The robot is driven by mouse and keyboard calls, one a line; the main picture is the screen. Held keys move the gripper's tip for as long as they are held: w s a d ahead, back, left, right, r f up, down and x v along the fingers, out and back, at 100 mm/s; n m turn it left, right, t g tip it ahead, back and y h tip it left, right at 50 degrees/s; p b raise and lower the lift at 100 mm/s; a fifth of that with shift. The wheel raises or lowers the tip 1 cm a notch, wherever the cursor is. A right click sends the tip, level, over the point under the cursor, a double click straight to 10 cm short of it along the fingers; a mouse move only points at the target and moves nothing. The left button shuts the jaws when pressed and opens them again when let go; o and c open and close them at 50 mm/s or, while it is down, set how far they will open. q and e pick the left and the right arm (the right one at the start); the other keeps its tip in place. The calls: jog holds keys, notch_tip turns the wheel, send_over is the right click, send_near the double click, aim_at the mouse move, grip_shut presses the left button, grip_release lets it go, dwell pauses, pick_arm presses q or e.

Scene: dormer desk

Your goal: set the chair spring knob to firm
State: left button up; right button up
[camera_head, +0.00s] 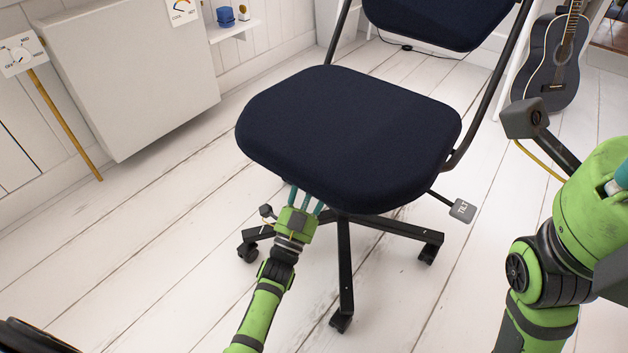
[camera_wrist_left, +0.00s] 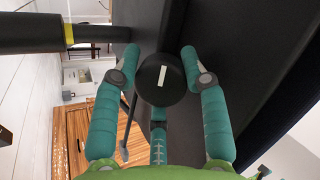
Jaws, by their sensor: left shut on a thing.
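The office chair with a dark navy seat (camera_head: 350,135) stands in the middle of the head view. My left gripper (camera_head: 307,200) reaches under the seat's front edge, its fingertips hidden there. In the left wrist view, the black round spring knob (camera_wrist_left: 155,92) carries a pale line mark on its face. The teal fingers of my left gripper (camera_wrist_left: 160,58) are shut on it, one to each side and one below. The firm and soft markings are not readable. My right arm is at the right edge; only a bit of a teal finger (camera_head: 621,174) shows.
A lever tagged TILT (camera_head: 463,210) sticks out at the seat's right. The black chair base (camera_head: 345,265) spreads below. A white cabinet (camera_head: 130,75) is at left, and a guitar (camera_head: 552,60) leans at the back right. The front floor is mostly bare.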

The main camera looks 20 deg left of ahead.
pick_arm(q)
jog(key=shift+d+r, duration=0.25)
jog(key=shift+r, duration=0.1)
jog(key=o, duration=1.1)
jog(key=shift+a+f, duration=0.1)
jog(key=shift+f, duration=0.05)
